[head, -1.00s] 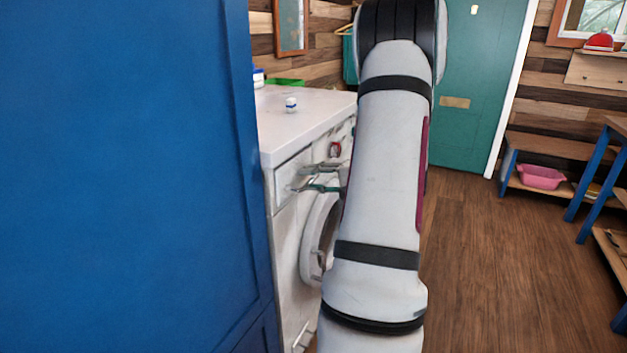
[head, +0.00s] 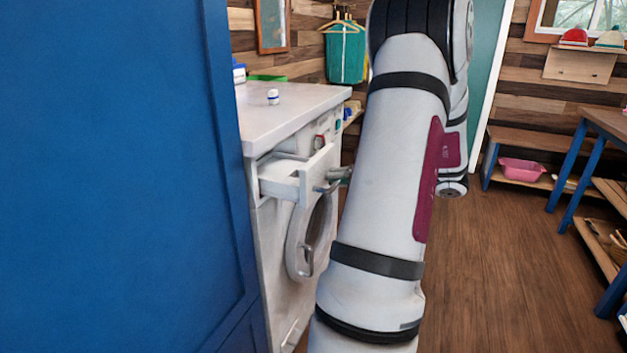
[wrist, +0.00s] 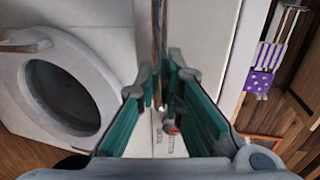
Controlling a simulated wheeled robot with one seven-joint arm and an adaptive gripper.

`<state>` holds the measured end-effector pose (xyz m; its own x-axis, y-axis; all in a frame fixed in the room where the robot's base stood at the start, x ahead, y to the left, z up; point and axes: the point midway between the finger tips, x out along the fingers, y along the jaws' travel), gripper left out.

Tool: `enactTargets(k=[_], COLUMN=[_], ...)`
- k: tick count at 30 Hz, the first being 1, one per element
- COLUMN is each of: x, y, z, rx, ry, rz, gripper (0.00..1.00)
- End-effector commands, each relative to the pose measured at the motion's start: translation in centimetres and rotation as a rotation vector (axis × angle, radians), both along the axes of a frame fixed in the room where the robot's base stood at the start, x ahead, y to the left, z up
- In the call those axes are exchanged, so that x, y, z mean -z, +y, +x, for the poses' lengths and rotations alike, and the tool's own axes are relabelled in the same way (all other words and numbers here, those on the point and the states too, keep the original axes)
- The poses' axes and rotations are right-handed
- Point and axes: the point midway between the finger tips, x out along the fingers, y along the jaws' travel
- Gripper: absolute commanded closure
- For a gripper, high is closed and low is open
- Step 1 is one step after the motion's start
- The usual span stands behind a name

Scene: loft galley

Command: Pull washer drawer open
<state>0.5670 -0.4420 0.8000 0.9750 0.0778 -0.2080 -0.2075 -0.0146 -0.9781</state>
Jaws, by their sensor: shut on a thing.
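The white washer (head: 262,235) stands behind the blue panel, with its round door (head: 304,240) below the drawer. The washer drawer (head: 283,185) is out of the washer's front at the top, its inside showing from above. My gripper (head: 331,183) is at the outer side of the drawer front, partly hidden by my arm. In the wrist view, the teal fingers of my gripper (wrist: 161,98) are shut around a thin bar (wrist: 158,45), the drawer's handle. The round door (wrist: 62,92) is at the left there.
A big blue panel (head: 110,180) fills the left side, close to the washer. A small white bottle (head: 273,96) stands on the washer top (head: 290,115). A bench with a pink basin (head: 523,169) is at the right. The wooden floor (head: 480,270) between is clear.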

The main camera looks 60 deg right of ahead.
Motion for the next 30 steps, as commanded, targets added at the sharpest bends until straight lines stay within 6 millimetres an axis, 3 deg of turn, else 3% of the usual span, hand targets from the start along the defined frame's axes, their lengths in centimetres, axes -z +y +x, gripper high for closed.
enactTargets(k=[4,14,15,17,26,30], x=[0.1,0.1,0.1,0.1,0.0,-0.1], y=[-0.2,-0.2,-0.2,-0.2,-0.2,-0.3], z=[-1.9,-2.1,-2.1,-2.1,-2.0,-2.9], rx=[0.006,0.005,0.005,0.004,0.002,0.004], ry=[0.003,0.003,0.003,0.003,0.002,0.003], rz=[0.002,0.003,0.003,0.002,0.001,0.001], gripper=[1.0,1.0,0.82,0.7,0.7,0.7])
